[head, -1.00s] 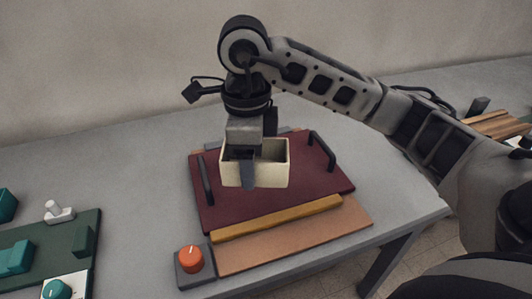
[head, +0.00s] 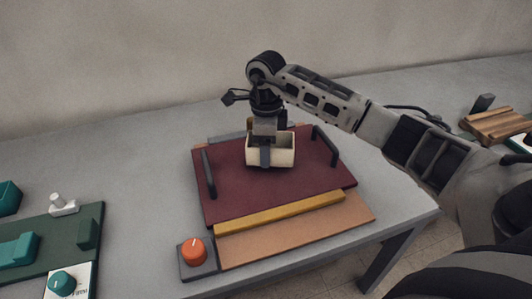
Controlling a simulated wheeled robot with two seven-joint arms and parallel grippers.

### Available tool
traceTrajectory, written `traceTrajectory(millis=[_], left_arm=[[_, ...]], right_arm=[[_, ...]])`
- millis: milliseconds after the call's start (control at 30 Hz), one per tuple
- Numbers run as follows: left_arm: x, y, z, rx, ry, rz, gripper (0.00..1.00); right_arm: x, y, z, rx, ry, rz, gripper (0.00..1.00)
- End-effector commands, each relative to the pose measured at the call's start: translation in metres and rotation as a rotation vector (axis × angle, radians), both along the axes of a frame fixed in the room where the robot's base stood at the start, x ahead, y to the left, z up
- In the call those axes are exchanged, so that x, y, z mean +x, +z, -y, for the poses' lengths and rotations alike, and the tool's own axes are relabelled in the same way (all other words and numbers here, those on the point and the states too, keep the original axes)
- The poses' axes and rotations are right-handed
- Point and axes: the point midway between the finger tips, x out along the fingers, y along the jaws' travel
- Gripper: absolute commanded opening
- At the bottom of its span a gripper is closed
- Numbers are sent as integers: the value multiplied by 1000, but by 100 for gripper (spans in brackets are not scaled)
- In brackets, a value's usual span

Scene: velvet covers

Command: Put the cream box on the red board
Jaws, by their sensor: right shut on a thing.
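The cream box (head: 283,156) is an open-topped box over the far middle part of the red board (head: 260,192). I cannot tell whether the box's underside touches the board. The red board is dark red and flat, with a black handle at its left and right sides. My left gripper is not in view.
A yellow bar (head: 280,213) and an orange-brown strip (head: 300,232) lie along the board's near side. An orange knob (head: 194,249) stands at the front left. A green board (head: 60,245) with teal parts is at left. A wooden block (head: 495,125) is far right.

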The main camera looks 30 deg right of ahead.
Motion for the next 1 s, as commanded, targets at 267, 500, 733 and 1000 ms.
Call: traceTrajectory(millis=[267, 500, 733, 1000], left_arm=[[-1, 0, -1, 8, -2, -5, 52], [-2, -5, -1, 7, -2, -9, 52], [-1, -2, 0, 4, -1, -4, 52], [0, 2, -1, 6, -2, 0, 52]], right_arm=[[-1, -24, -1, 1, 2, 0, 38], [-1, -28, -1, 1, 2, -2, 38], [-1, -27, -1, 1, 2, -2, 83], [-1, -18, -1, 1, 2, 0, 83]])
